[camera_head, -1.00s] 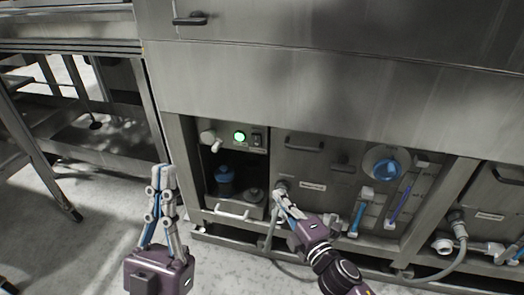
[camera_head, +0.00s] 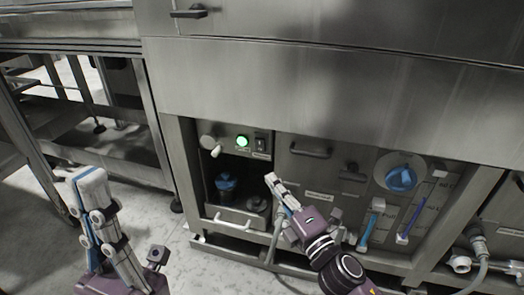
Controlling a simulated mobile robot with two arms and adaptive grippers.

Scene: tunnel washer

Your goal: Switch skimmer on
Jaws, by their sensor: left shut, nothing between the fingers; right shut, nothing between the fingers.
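The skimmer panel sits at the upper left of the lower bay. It holds a lit green light (camera_head: 242,141), a small dark rocker switch (camera_head: 261,142) to its right and a pale knob (camera_head: 210,144) to its left. Which way the switch is tipped is too small to tell. My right gripper (camera_head: 271,180) is shut and empty, below the switch and in front of the bay, apart from the panel. My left gripper (camera_head: 90,176) is shut and empty, pointing up at the lower left, well away from the panel.
A blue-topped container (camera_head: 226,183) stands in the open bay under the panel. To the right are a door handle (camera_head: 310,150), a blue dial (camera_head: 401,178) and blue tube gauges (camera_head: 371,226). A grey hose hangs near my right gripper. A metal frame stands at the left.

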